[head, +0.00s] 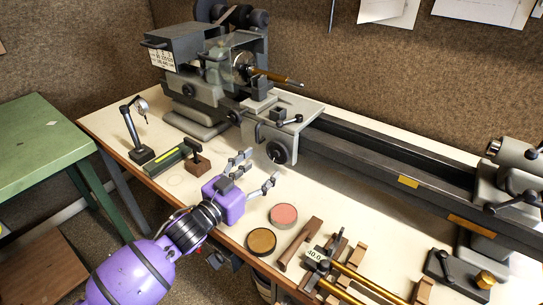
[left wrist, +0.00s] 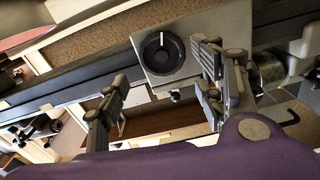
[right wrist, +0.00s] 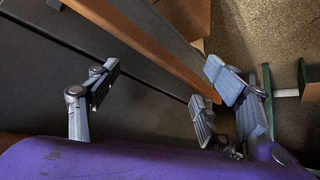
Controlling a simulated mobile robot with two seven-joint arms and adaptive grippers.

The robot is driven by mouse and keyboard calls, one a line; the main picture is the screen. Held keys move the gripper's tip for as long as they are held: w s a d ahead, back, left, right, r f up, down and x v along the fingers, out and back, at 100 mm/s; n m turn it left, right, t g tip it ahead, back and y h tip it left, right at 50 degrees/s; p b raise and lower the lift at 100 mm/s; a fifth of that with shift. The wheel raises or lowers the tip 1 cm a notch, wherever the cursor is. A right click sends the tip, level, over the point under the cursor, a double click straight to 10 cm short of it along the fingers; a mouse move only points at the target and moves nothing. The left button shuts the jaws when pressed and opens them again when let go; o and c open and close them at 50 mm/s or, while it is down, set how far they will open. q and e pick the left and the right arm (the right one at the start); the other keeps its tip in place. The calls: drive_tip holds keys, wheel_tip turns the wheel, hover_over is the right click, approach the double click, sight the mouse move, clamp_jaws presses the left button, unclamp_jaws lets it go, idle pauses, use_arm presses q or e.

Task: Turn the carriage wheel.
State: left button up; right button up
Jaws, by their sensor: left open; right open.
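The carriage wheel (head: 279,152) is a small dark round handwheel on the grey front plate of the lathe carriage (head: 290,118). In the left wrist view the wheel (left wrist: 162,53) shows face on, black with a white mark at its top. My left gripper (head: 259,168) is open and empty, in front of the wheel and apart from it, with its fingers pointing toward the carriage. In the left wrist view its spread fingers (left wrist: 158,88) lie either side of the wheel, which is beyond them. My right gripper (right wrist: 160,88) is open and empty in the right wrist view; the head view does not clearly show it.
The lathe bed (head: 390,165) runs right from the carriage. A pink round tin (head: 284,215) and a brown one (head: 261,241) stand near my left gripper. A dial stand (head: 138,140) is at left; brass tubes (head: 360,285) lie front right. A green table (head: 40,140) stands left.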

sight(277, 154)
use_arm(q)
drive_tip(key=x, duration=0.7)
use_arm(e)
drive_tip(key=shift+s+a, duration=0.1)
drive_tip(key=shift+s, duration=0.4)
use_arm(q)
drive_tip(key=shift+c, duration=0.5)
